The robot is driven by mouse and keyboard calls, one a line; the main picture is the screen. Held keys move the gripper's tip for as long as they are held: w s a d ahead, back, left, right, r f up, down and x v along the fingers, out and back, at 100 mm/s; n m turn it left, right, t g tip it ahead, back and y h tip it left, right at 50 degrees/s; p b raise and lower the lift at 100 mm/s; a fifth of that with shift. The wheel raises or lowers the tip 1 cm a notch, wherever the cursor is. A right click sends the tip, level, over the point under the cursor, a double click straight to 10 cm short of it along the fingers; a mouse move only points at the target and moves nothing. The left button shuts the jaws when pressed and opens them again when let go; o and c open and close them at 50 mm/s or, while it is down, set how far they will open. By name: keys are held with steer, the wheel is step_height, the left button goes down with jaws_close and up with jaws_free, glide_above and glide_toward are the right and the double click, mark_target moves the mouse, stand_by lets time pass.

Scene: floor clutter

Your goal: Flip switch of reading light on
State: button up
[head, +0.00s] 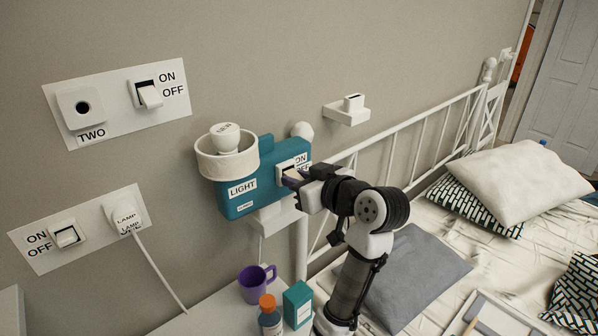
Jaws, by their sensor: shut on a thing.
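The reading light is a teal box (238,204) labelled LIGHT on the wall, with a white ring and a round white bulb (225,137) at its upper left. Its switch is a white plate (287,164) on the box's right front, beside an ON/OFF label (301,161). My gripper (292,179) is at this switch, its fingertips against or just in front of it. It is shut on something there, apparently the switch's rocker. The fingers hide most of the rocker and part of the label, so I cannot tell which way it is tipped.
Wall plates with ON/OFF switches (150,96) (66,236) and a lamp plug (126,219) are at left. A purple mug (254,286), an orange-capped bottle (269,318) and a teal box (298,304) stand below. A white bed rail (405,135) runs right, behind my arm.

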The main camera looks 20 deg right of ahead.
steer(key=o, duration=1)
steer(key=shift+s, duration=0.1)
steer(key=b+v, duration=0.2)
steer(key=v, duration=1.1)
steer(key=shift+s+d+r, duration=0.1)
steer(key=shift+s, duration=0.2)
